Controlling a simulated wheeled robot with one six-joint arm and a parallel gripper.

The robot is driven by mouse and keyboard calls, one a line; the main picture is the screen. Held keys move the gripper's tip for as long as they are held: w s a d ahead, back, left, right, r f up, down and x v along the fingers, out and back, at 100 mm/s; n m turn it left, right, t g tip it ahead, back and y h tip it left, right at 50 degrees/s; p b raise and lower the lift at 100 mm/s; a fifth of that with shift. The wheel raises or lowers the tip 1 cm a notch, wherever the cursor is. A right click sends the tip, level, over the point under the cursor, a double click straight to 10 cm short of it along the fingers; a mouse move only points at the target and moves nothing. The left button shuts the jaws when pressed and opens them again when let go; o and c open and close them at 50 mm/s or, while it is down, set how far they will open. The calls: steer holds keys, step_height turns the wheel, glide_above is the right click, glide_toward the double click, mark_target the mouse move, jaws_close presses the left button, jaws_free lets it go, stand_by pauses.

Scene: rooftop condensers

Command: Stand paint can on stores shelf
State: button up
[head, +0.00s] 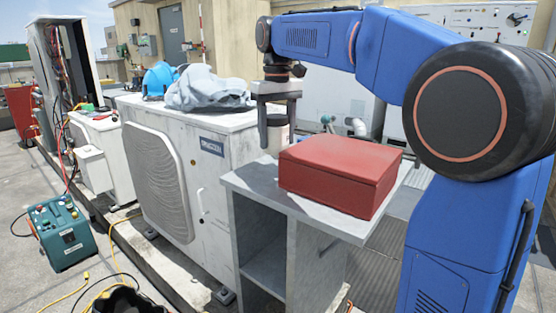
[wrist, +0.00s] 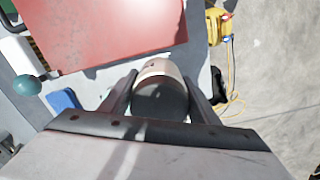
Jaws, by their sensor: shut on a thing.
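The paint can (head: 278,133) is pale with a dark end and is held at the far side of the grey shelf unit, left of the red box. In the wrist view, the can (wrist: 160,72) sits between both fingers of my gripper (wrist: 161,90), which is shut on it. In the head view, my gripper (head: 276,108) points down over it. The grey shelf unit (head: 262,272) has an open compartment facing front. I cannot tell whether the can touches the unit's top.
A red box (head: 335,172) covers much of the unit's top. A condenser (head: 190,175) with a grey cloth (head: 207,90) and a blue hard hat (head: 160,79) stands left. A green case (head: 62,232) and yellow cables lie on the floor. The open compartment looks empty.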

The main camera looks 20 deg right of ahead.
steer(key=shift+f, duration=3.55)
steer(key=shift+f, duration=0.15)
steer(key=o, duration=1.3)
steer(key=shift+o, duration=0.2)
